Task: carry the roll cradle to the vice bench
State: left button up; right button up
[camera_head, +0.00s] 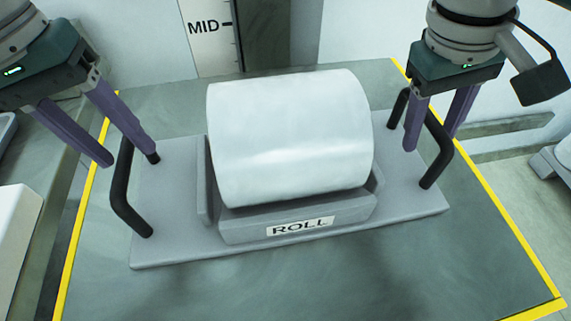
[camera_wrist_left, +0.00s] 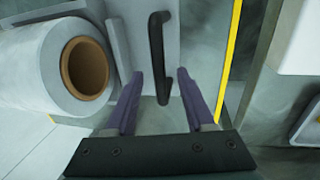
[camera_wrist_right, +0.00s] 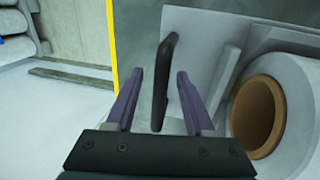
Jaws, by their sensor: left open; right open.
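The roll cradle (camera_head: 300,229) is a grey base with a "ROLL" label, holding a large white roll (camera_head: 290,135). It sits on a grey-green surface edged in yellow. It has a black handle at its left end (camera_head: 121,195) and another at its right end (camera_head: 437,150). My left gripper (camera_head: 130,155) is open at the left handle, which shows between and beyond its fingers in the left wrist view (camera_wrist_left: 158,60). My right gripper (camera_head: 428,145) is open at the right handle, which stands between its fingers in the right wrist view (camera_wrist_right: 160,85). Neither clearly touches its handle.
A panel marked "MID" (camera_head: 208,35) stands behind the roll. A white box-like object (camera_head: 15,235) is at the left edge. Yellow lines (camera_head: 75,240) border the surface, which is clear in front of the cradle. Grey floor rails (camera_head: 505,125) lie to the right.

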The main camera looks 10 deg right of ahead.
pick_arm(q)
jog(key=shift+d+f, duration=0.25)
jog(key=shift+f, duration=0.9)
pick_arm(e)
jog(key=shift+d+f, duration=0.2)
jog(key=shift+f, duration=1)
pick_arm(q)
jog(key=shift+c, duration=0.3)
pick_arm(e)
jog(key=shift+c, duration=0.3)
pick_arm(q)
grip_shut()
pick_arm(e)
grip_shut()
jog(key=shift+r, duration=0.1)
pick_arm(q)
jog(key=shift+r, duration=0.3)
pick_arm(e)
jog(key=shift+r, duration=0.2)
